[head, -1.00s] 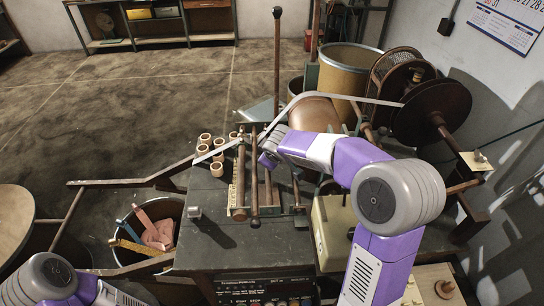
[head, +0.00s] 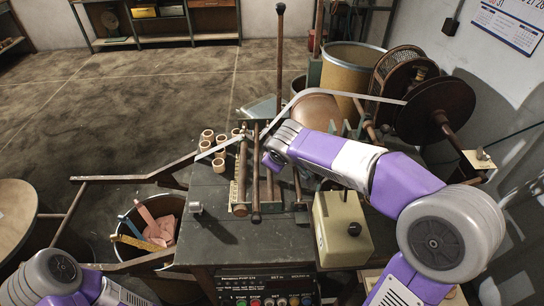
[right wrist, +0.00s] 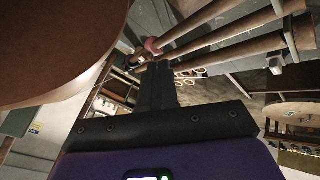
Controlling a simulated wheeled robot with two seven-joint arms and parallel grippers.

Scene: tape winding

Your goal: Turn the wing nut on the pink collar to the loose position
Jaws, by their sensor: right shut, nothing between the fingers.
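The pink collar (right wrist: 152,45) is around a brown bar in the right wrist view, just beyond my fingertips. A small dark and light piece (right wrist: 135,58) beside it may be the wing nut, but it is too small to tell which way it points. My right gripper (right wrist: 157,68) is shut and empty, with its tips close below the collar; I cannot tell whether they touch. In the head view my right gripper (head: 270,162) is beside the wooden bars (head: 256,180), and the collar cannot be made out. My left arm shows at the lower left, its gripper out of view.
A pale tape strip (head: 335,92) runs over the bars to a brown reel (head: 437,112). A large brown rounded body (right wrist: 60,45) is close on the left in the right wrist view. Tan rings (head: 218,152) stand on the dark bench (head: 215,235). A cream box (head: 343,228) is at right.

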